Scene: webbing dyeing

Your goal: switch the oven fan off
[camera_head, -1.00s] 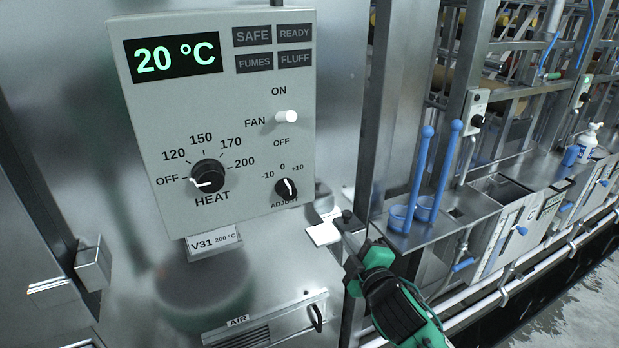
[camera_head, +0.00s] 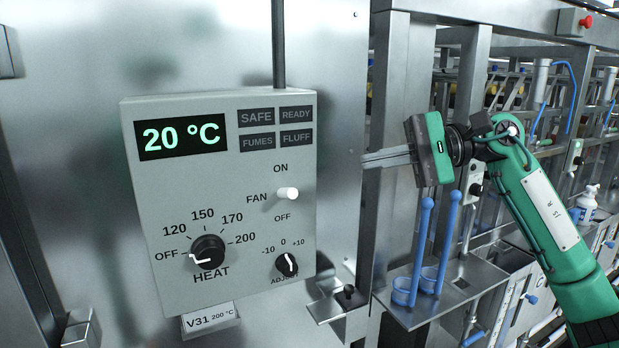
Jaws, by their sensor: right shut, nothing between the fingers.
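The grey oven control box (camera_head: 220,285) hangs on the steel wall, with a green 20 °C display (camera_head: 180,136). Its white fan switch (camera_head: 287,193) sticks out between the ON label above and the OFF label below; I cannot tell which way it tilts. My right gripper (camera_head: 366,160) is to the right of the box, a little higher than the switch. Its fingers are shut, empty, and point left toward the box without touching it. My left gripper is not in view.
The heat knob (camera_head: 208,251) points at OFF; the adjust knob (camera_head: 287,265) sits to its right. The safe, ready, fumes and fluff lamps are dark. A steel post (camera_head: 395,150) stands behind my fingers. Two blue-handled tools (camera_head: 446,240) stand on a shelf below my arm.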

